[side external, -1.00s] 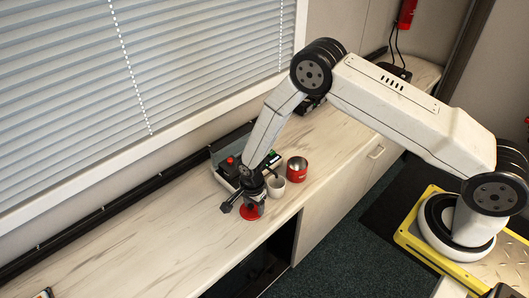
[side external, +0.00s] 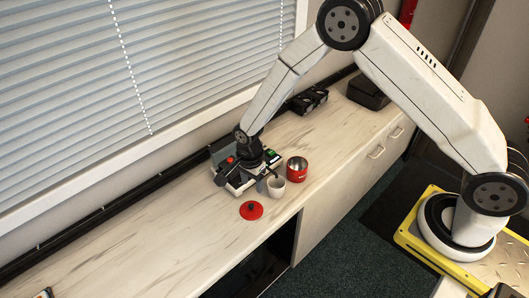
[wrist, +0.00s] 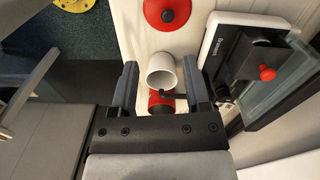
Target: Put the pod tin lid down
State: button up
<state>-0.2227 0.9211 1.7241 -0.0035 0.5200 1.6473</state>
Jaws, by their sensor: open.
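The pod tin lid (side external: 251,210) is a flat red disc with a dark knob. It lies knob-up on the pale worktop, close to its front edge. In the wrist view the lid (wrist: 167,14) is at the top, beyond my fingertips. My gripper (side external: 247,179) is open and empty, raised above the worktop and apart from the lid. Its two fingers (wrist: 160,72) stand wide apart in the wrist view. The open red tin (side external: 297,176) stands upright to the right of the lid; in the wrist view it is partly hidden behind the white cup and my gripper.
A white cup (side external: 277,188) stands between the lid and the tin. A grey machine with a red knob (wrist: 267,73) is beside the cup, partly behind my gripper in the side view. The worktop (side external: 150,235) left of the lid is clear. Dark items (side external: 310,99) stand farther back.

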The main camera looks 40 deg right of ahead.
jog(key=shift+r, duration=0.55)
jog(key=s+d+r+n+t, duration=0.1)
jog(key=s+d+r+n, duration=0.4)
jog(key=s+r+n, duration=0.3)
jog(key=s+d+r+n+t, duration=0.1)
jog(key=s+d+r+n, duration=0.4)
jog(key=s+r+n, duration=0.2)
jog(key=shift+s+r+n+t, duration=0.4)
jog(key=shift+s+n, duration=0.2)
